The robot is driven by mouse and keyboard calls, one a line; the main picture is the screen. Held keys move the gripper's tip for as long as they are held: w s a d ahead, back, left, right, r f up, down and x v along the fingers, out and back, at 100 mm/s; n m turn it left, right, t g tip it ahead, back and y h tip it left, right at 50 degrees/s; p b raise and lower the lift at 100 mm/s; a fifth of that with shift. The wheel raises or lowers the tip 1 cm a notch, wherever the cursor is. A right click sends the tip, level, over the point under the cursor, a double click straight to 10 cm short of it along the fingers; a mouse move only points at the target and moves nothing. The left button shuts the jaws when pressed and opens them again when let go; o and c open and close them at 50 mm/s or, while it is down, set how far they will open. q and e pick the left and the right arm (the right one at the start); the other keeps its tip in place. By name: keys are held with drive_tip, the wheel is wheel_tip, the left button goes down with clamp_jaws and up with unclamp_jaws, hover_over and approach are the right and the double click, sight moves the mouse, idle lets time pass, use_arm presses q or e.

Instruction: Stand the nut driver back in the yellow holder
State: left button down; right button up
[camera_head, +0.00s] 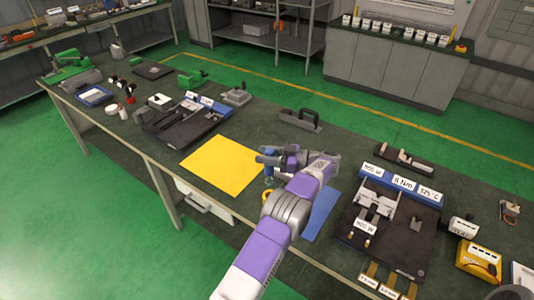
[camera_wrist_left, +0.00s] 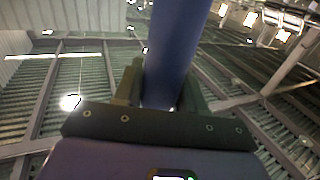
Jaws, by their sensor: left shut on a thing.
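My left gripper (camera_head: 272,161) reaches in over the bench and lies roughly level, its fingers pointing left. It is shut on the nut driver, whose thick blue handle (camera_wrist_left: 178,50) stands between the two fingers in the left wrist view. In the head view the driver is small and mostly merged with the fingers, so its tip and exact tilt cannot be told. A small yellow piece, seemingly the yellow holder (camera_head: 267,196), shows just below the gripper, partly hidden by my left arm. Whether driver and holder touch is unclear. My right gripper is not in view.
A flat yellow mat (camera_head: 215,168) lies left of the gripper, and a blue mat (camera_head: 323,214) lies right of my arm. A dark fixture with labels (camera_head: 385,243) stands at right. A black-handled tool (camera_head: 300,121) lies behind. A yellow box (camera_head: 479,261) stands far right.

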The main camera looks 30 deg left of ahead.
use_arm(q)
drive_tip(key=shift+d, duration=0.1)
drive_tip(key=shift+w+f, duration=0.1)
drive_tip(key=b, duration=0.3)
hover_over(267, 182)
drive_tip(key=shift+w+a+f, duration=0.1)
drive_tip(key=shift+w+f, duration=0.05)
drive_tip(key=shift+f, duration=0.8)
drive_tip(key=shift+w+a+f, duration=0.1)
drive_tip(key=shift+w+f, duration=0.05)
drive_tip(key=shift+f, duration=0.75)
drive_tip(key=shift+w+a+f, duration=0.1)
drive_tip(key=shift+w+f, duration=0.05)
drive_tip(key=shift+f, duration=0.8)
drive_tip(key=shift+f+b, duration=2.2)
drive_tip(key=shift+f, duration=0.85)
drive_tip(key=c, duration=0.6)
unclamp_jaws()
drive_tip(key=shift+o, duration=0.2)
